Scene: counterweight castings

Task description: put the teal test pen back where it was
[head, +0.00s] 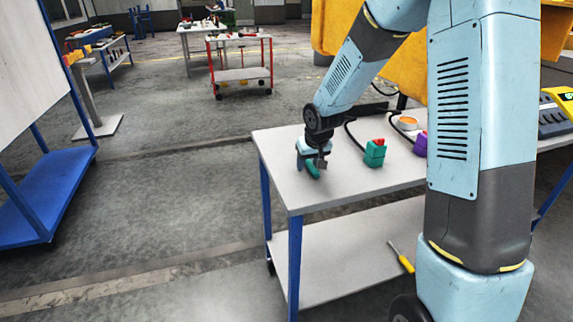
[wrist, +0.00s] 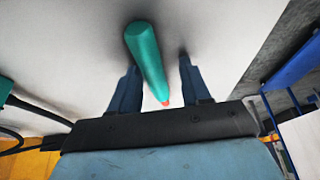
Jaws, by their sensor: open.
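The teal test pen (wrist: 146,55) lies on the light table top, between my open fingers in the wrist view. It has a small red-orange tip that points toward the gripper's body. My gripper (wrist: 154,82) is open, low over the table's near left part. In the head view the pen (head: 312,169) shows partly beside my gripper (head: 314,164). A teal block with a red top (head: 374,153) stands on the same table to the right, with a black cable by it.
The table (head: 300,195) has blue legs and a lower shelf with a yellow screwdriver (head: 402,258). A purple block (head: 420,144) and an orange-topped round item (head: 407,123) stand farther right, partly near my arm. The table's front left is clear.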

